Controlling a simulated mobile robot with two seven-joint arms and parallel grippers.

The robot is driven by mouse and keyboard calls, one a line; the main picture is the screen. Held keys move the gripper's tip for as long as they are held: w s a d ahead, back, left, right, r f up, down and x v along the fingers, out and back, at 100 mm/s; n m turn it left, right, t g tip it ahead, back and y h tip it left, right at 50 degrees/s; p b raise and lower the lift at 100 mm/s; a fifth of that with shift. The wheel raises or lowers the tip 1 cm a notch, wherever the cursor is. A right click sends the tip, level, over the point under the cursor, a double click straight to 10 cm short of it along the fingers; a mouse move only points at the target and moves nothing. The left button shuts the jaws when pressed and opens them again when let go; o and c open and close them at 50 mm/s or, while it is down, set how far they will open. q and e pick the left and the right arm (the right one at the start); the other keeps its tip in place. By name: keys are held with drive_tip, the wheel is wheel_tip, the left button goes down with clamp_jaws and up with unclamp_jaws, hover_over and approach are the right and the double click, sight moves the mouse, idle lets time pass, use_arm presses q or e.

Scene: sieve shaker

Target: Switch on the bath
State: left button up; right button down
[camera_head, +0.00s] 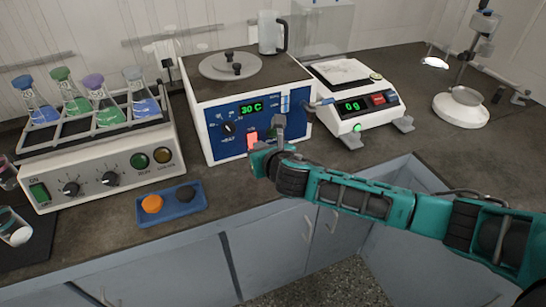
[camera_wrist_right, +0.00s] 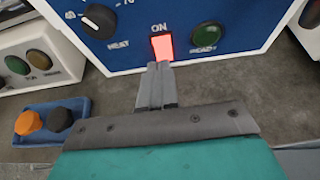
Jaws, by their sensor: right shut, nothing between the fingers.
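The bath (camera_head: 246,84) is a white box with a blue front panel, and its display (camera_head: 251,108) reads 30 C in green. Its red switch (camera_head: 252,139) glows bright; in the wrist view the lit switch (camera_wrist_right: 162,46) sits under the label ON. My right gripper (camera_head: 279,122) is shut and empty in front of the panel. In the wrist view its fingertips (camera_wrist_right: 158,67) are at the lower edge of the switch; whether they touch cannot be told. My left gripper is out of view.
A shaker (camera_head: 97,165) with several flasks stands left of the bath. A blue tray (camera_head: 171,204) with an orange and a dark stopper lies in front. A balance (camera_head: 350,95) stands close on the right. The counter front edge is near my arm.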

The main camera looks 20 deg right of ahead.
drive_tip(key=s+r, duration=0.6)
drive_tip(key=s, duration=0.1)
drive_tip(key=shift+s+d+r, duration=0.15)
drive_tip(key=shift+s+r, duration=0.05)
drive_tip(key=shift+s, duration=0.2)
drive_tip(key=s+a+f+m+g+y, duration=0.1)
drive_tip(key=s+a+f+m+y, duration=0.15)
drive_tip(key=s+f+m, duration=0.4)
drive_tip(key=s+a+f+m+g+y, duration=0.1)
drive_tip(key=a+f+m, duration=0.25)
drive_tip(key=m, duration=0.65)
drive_tip(key=s+d+f+m+h, duration=0.1)
drive_tip(key=s+d+f+m, duration=0.2)
drive_tip(key=m, duration=0.5)
drive_tip(key=s+d+f+m+h, duration=0.1)
drive_tip(key=s+d+f+m, duration=0.2)
drive_tip(key=s+f+m, duration=0.3)
drive_tip(key=s+m, duration=0.1)
drive_tip(key=m, duration=0.2)
drive_tip(key=shift+s+d+f, duration=0.15)
drive_tip(key=shift+s+f, duration=0.1)
drive_tip(key=shift+s, duration=0.1)
